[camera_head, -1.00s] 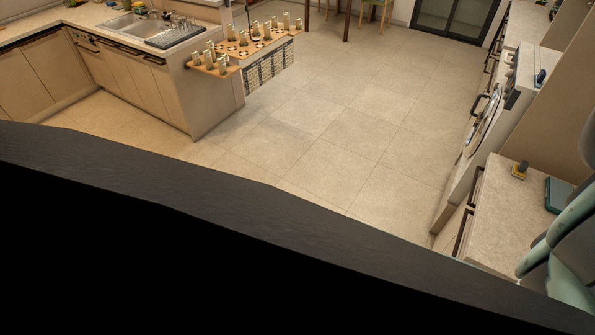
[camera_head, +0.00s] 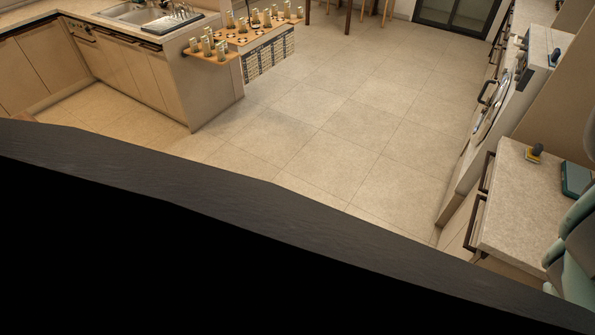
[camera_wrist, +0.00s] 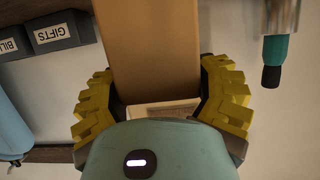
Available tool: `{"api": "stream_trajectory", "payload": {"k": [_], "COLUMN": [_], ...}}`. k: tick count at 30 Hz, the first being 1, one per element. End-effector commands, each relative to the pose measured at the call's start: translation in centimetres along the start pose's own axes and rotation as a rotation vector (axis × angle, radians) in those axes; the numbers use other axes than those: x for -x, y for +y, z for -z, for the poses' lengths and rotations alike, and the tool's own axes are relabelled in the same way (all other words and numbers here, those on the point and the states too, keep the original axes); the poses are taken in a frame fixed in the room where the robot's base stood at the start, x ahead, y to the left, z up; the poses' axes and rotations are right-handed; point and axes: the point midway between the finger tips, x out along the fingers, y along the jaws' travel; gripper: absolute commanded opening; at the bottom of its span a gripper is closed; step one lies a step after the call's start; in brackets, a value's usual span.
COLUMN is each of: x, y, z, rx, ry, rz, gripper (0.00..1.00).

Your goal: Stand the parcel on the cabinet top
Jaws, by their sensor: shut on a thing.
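The parcel (camera_wrist: 150,45) is a plain tan-brown box in the wrist view. It lies between the yellow ridged fingers of my gripper (camera_wrist: 158,100), which are shut on it. Its far end runs out of the top of the picture. Neither the parcel nor the gripper shows in the head view. A pale cabinet top (camera_head: 525,190) shows at the right of the head view, above dark-handled fronts; I cannot tell whether it is the task's cabinet.
In the wrist view, dark labelled boxes (camera_wrist: 60,30) are at left and a teal-handled object (camera_wrist: 274,55) at right. Tiled floor (camera_head: 330,150) is clear.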

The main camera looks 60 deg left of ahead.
Motion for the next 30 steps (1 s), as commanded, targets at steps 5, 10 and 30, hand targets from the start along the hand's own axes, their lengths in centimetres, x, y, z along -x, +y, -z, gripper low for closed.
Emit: {"api": "stream_trajectory", "payload": {"k": [5,10,30], "x": [-0.4,-0.3,0.8], "y": [0.0,0.0,-0.1], "z": [-0.6,-0.7,-0.3], "rx": [-0.001,-0.002,-0.001], "ry": [0.004,-0.001,0.0], "rz": [-0.001,-0.001,0.002], "gripper": [0.24,0.74,1.0]}}
